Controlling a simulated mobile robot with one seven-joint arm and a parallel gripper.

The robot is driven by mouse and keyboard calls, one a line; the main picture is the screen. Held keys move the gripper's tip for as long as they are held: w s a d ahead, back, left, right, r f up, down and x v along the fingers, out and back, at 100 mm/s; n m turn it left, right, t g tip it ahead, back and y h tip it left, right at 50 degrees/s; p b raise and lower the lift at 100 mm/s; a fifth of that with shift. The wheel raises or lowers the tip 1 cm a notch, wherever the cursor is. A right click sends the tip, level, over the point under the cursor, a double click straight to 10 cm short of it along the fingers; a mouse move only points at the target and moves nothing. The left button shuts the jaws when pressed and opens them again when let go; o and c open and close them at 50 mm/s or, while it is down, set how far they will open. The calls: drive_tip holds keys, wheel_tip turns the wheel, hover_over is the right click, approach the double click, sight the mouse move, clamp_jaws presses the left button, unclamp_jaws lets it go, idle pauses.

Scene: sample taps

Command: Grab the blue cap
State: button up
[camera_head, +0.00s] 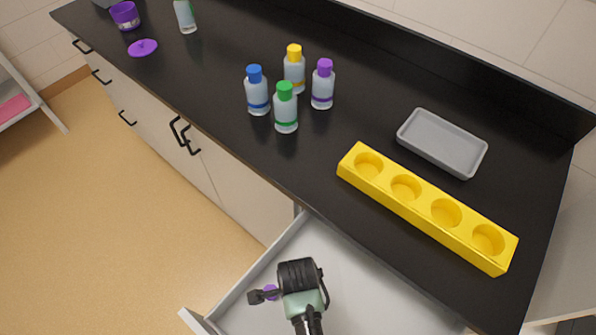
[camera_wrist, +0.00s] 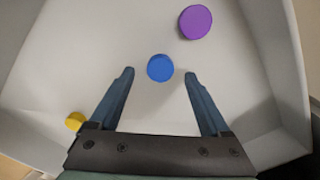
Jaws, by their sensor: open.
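A loose round blue cap (camera_wrist: 160,67) lies on the floor of the open drawer, seen in the wrist view. My gripper (camera_wrist: 158,76) is open and empty above the drawer floor. Its two fingers point toward the cap, one to each side of it in the picture; the height left between them and the cap is hard to tell. In the head view my gripper (camera_head: 264,295) reaches down into the drawer (camera_head: 360,290), and the loose blue cap is hidden there. A bottle with a blue cap (camera_head: 254,71) also stands on the counter.
A purple round piece (camera_wrist: 195,22) lies beyond the cap and a yellow one (camera_wrist: 75,121) by the left finger. Drawer walls rise on both sides. On the black counter stand several capped bottles, a yellow four-hole rack (camera_head: 391,199) and a grey tray (camera_head: 442,142).

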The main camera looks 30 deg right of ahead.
drive_tip(key=shift+f, duration=1.15)
clamp_jaws()
